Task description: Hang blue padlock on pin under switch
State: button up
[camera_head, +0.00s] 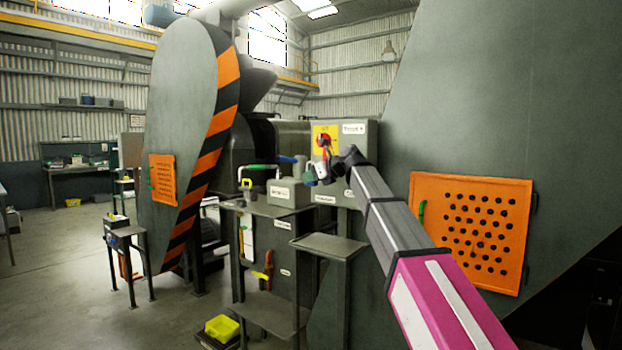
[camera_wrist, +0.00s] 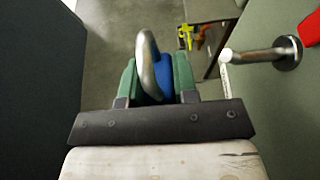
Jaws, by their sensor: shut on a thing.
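My gripper (camera_wrist: 156,78) has green fingers and is shut on the blue padlock (camera_wrist: 166,76). The padlock's steel shackle (camera_wrist: 147,62) sticks out beyond the fingers. A metal pin (camera_wrist: 255,56) juts leftward from the grey cabinet face at right in the wrist view. The padlock is left of the pin and apart from it. Part of a red piece (camera_wrist: 309,28), likely the switch, shows near the pin's base. In the head view, the red switch (camera_head: 323,141) is on a yellow plate, just above my gripper (camera_head: 318,174). My wrist hides the pin there.
The grey cabinet (camera_head: 361,140) stands behind my gripper. An empty shelf (camera_head: 326,247) lies below. An orange perforated panel (camera_head: 425,240) is right of my arm.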

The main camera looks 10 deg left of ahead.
jog(key=shift+w+d+r, duration=0.1)
jog(key=shift+w+d, duration=0.2)
jog(key=shift+w, duration=0.5)
jog(key=shift+w+d, duration=0.3)
jog(key=shift+w, duration=0.45)
dwell(0.7)
